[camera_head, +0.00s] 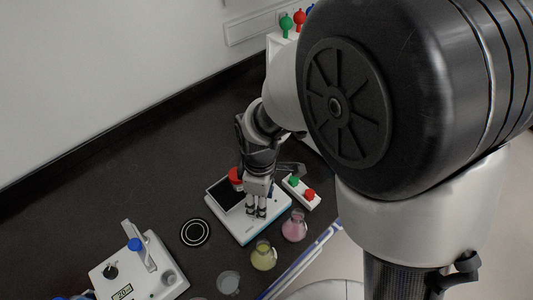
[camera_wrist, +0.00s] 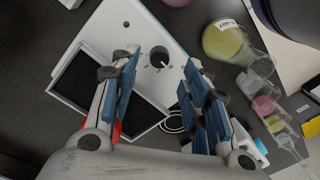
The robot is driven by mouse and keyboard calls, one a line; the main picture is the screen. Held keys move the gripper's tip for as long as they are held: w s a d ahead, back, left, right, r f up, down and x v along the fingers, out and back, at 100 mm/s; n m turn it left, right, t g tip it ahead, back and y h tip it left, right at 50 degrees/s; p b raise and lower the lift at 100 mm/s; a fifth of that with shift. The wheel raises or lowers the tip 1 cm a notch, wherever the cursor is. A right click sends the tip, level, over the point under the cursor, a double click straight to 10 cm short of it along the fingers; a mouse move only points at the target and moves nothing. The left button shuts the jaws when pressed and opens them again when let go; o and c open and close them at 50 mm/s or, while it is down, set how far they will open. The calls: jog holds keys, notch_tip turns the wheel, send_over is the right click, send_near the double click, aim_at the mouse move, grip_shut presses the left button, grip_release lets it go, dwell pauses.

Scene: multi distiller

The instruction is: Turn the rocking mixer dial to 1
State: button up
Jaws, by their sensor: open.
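The rocking mixer, a white device with a dark platform and a blue lower edge (camera_head: 237,224), stands on the dark bench under my gripper (camera_head: 257,213). In the wrist view its white panel (camera_wrist: 140,40) carries a round black dial (camera_wrist: 159,57) with small markings around it and a green light at one side. My gripper (camera_wrist: 162,60) is open, with one blue-padded finger on each side of the dial. The fingers look apart from the dial, and I cannot tell their height above it. The dial's setting is too small to read. My gripper hides the dial in the head view.
A small white box with green and red knobs (camera_head: 301,192) is right of the mixer. Flasks with pink (camera_head: 295,226) and yellow liquid (camera_head: 263,255) stand close to its front. Another white device with a display (camera_head: 122,292) is at the lower left. Bare bench lies further left.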

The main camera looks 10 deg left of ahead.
notch_tip(320, 180, down, 5)
jog(key=shift+r+b, duration=0.1)
jog(key=shift+b, duration=0.55)
grip_shut()
